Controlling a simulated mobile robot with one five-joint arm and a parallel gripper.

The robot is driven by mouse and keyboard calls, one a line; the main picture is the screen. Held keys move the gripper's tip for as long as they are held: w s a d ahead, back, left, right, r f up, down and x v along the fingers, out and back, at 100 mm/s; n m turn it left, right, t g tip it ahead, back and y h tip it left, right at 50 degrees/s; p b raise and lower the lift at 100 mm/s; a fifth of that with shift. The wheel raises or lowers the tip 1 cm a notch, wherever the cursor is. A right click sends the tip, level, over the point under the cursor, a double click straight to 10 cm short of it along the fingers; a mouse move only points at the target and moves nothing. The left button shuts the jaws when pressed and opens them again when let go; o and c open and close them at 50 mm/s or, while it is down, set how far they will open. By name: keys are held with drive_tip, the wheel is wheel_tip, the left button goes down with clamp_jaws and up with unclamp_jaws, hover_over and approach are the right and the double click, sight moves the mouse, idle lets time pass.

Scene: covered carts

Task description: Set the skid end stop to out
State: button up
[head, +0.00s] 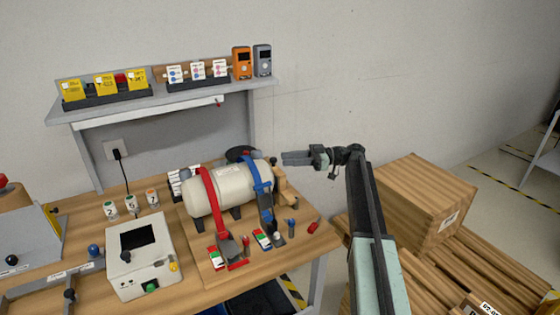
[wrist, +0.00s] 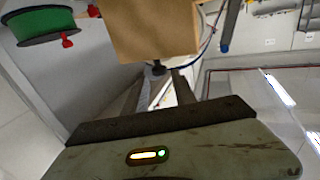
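A wooden block (head: 281,184), which looks like the skid end stop, stands at the right end of the cream tank (head: 232,190). A dark knob (head: 273,160) shows at its top. In the wrist view the wooden block (wrist: 155,28) fills the top middle, with a black knob (wrist: 158,68) at its lower edge. My gripper (head: 285,158) is level, fingers pointing left, close to the knob. In the wrist view my gripper (wrist: 163,78) has its fingers apart, with the knob just beyond or between the tips; contact cannot be told. The stop's in or out setting is not readable.
Red (head: 208,190) and blue (head: 261,175) straps cross the tank. A white box (head: 140,265) and small colored items are on the bench (head: 190,290). A shelf (head: 160,95) is behind. Cartons (head: 420,200) stand right. A green spool (wrist: 40,22) shows in the wrist view.

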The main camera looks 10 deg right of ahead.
drive_tip(key=a, duration=0.3)
drive_tip(key=shift+a, duration=0.25)
drive_tip(key=shift+w, duration=0.1)
clamp_jaws()
drive_tip(key=shift+f, duration=0.1)
idle(0.9)
